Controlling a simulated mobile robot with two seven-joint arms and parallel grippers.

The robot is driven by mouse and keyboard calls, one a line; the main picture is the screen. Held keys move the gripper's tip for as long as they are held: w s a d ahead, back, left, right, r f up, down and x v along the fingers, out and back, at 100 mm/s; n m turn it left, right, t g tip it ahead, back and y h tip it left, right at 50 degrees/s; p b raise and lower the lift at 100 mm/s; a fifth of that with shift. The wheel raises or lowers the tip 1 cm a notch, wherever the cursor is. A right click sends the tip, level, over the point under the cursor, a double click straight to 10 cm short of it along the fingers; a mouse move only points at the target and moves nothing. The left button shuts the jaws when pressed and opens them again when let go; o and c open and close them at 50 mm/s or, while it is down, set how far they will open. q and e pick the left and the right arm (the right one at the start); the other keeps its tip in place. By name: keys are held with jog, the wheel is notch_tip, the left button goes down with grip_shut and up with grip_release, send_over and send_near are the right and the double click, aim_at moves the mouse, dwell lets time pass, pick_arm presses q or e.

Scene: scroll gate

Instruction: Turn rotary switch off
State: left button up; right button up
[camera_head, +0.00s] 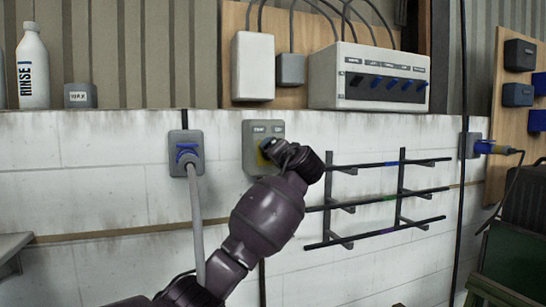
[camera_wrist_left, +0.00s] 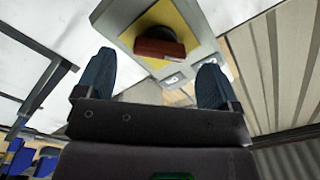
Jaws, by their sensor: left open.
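The rotary switch is a grey wall box (camera_head: 252,162) with two small labels along its top. In the head view my left arm hides most of its yellow face. In the left wrist view, the yellow plate (camera_wrist_left: 190,22) carries a dark red knob (camera_wrist_left: 160,48). My left gripper (camera_head: 275,149) is in front of the box in the head view. In the left wrist view its two blue-grey fingers (camera_wrist_left: 155,75) are spread apart, with the knob beyond the gap between them. No contact with the knob can be made out. My right gripper is not in view.
A grey socket (camera_head: 186,141) with a blue cover and a thick cable is left of the switch. A dark rack (camera_head: 403,195) sticks out to the right. Above are a white box (camera_head: 253,66) and a switch panel (camera_head: 370,75). A bottle (camera_head: 33,68) stands on the ledge.

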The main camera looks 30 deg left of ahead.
pick_arm(q)
jog(key=v, duration=0.7)
jog(key=shift+d+f, duration=0.1)
jog(key=shift+d, duration=0.05)
dwell(0.3)
